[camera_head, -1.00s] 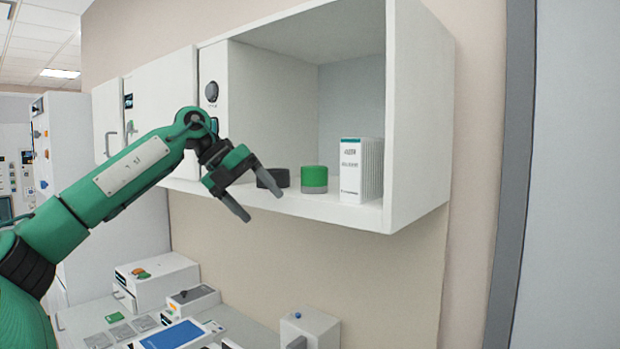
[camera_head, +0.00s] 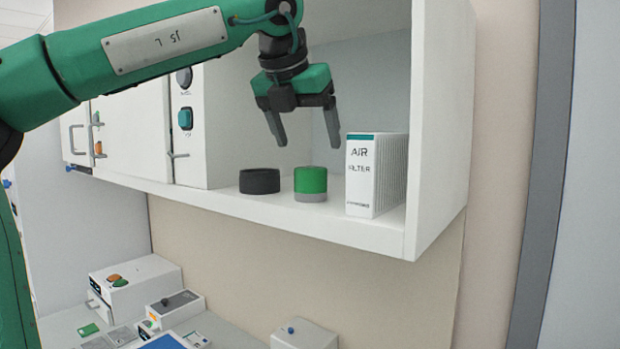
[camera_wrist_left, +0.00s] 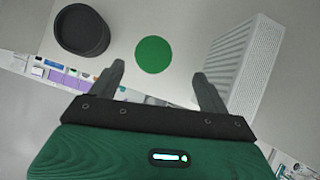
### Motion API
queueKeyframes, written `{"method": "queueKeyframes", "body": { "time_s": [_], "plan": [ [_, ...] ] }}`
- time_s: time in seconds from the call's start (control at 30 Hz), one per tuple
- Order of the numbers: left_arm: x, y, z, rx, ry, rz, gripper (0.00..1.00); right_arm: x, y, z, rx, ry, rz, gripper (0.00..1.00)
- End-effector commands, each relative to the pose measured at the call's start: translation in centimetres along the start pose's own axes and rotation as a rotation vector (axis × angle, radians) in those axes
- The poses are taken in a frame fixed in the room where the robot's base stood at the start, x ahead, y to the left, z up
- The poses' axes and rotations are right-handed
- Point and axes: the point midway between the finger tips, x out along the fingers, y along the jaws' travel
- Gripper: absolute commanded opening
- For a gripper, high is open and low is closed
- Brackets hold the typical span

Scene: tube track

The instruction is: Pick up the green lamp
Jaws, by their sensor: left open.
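The green lamp (camera_head: 310,182) is a short green cylinder with a grey base. It stands upright on the shelf of the open wall cabinet, between a black round thing and a white box. My left gripper (camera_head: 307,142) is open and empty, fingers pointing down, above the lamp. In the left wrist view, the lamp's round green top (camera_wrist_left: 152,55) shows beyond the fingertips of the left gripper (camera_wrist_left: 158,68), roughly between them and apart from both. My right gripper is in none of the views.
A black cylinder (camera_head: 259,181) stands left of the lamp. A white air filter box (camera_head: 375,174) stands close on its right. The cabinet's right wall (camera_head: 437,130) and shelf edge (camera_head: 300,222) bound the space. Below is a bench with a white device (camera_head: 135,288).

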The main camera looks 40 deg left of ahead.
Motion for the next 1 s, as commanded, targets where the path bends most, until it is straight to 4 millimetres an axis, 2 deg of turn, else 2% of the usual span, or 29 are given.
{"method": "queueKeyframes", "body": {
  "time_s": [0.03, 0.2, 0.43, 0.77, 1.0],
  "plan": [
    [0.8, 0.1, 0.1, 0.001, 0.005, -0.001, 0.79, -0.7, 0.1, 0.1, -0.001, -0.003, 0.001, 0.0],
    [3.6, 0.1, 0.1, -0.001, 0.003, 0.0, 0.79, -1.5, 0.4, 0.2, -0.002, -0.005, 0.004, 0.0],
    [4.9, 0.2, 0.0, -0.001, 0.001, -0.001, 0.79, -2.1, 0.3, -0.2, -0.001, -0.001, 0.002, 0.0],
    [8.6, 0.9, -0.3, -0.001, 0.004, -0.001, 0.79, -5.1, -0.3, -0.7, 0.001, 0.002, -0.004, 0.0],
    [9.8, 0.8, -0.5, -0.002, -0.001, -0.001, 0.79, -5.3, -0.6, -0.8, 0.001, 0.004, -0.007, 0.0]
  ]
}}
